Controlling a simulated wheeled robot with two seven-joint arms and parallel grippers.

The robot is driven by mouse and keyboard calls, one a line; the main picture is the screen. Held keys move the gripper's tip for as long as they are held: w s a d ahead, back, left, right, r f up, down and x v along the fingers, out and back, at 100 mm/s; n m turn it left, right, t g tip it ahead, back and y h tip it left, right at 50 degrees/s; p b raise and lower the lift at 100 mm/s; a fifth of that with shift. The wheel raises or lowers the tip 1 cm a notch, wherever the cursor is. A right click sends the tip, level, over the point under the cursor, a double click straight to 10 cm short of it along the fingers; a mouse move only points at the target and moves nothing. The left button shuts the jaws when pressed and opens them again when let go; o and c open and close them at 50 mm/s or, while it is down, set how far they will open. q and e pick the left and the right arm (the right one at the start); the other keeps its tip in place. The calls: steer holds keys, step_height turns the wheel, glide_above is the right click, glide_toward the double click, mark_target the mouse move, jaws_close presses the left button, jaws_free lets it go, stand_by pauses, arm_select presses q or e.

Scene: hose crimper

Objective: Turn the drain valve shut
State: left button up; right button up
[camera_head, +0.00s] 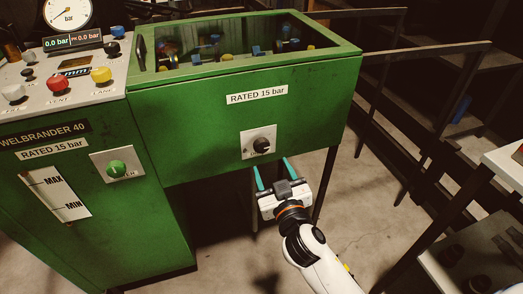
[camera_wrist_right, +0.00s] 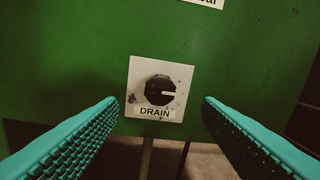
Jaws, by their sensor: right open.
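The drain valve is a black knob (camera_head: 261,145) on a white plate on the front of the green cabinet. In the right wrist view the knob (camera_wrist_right: 159,90) sits above the label DRAIN, and its pale pointer mark points right. My right gripper (camera_head: 272,171) is open, just below and in front of the plate. In the right wrist view its teal fingers (camera_wrist_right: 160,108) stand wide apart, one on each side of the plate, with nothing between them. The knob is apart from both fingers. My left gripper is out of view.
The green cabinet (camera_head: 220,120) carries a RATED 15 bar label above the knob. A control panel (camera_head: 60,75) with coloured buttons and a gauge (camera_head: 68,14) is at the left, above a green knob (camera_head: 117,168). Dark railings (camera_head: 425,50) and a white-topped table (camera_head: 508,165) stand at the right.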

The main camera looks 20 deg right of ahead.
mark_target(263, 148)
steer(key=w, duration=0.8)
steer(key=shift+w+d+f, duration=0.1)
steer(key=shift+w, duration=0.25)
steer(key=c, duration=1)
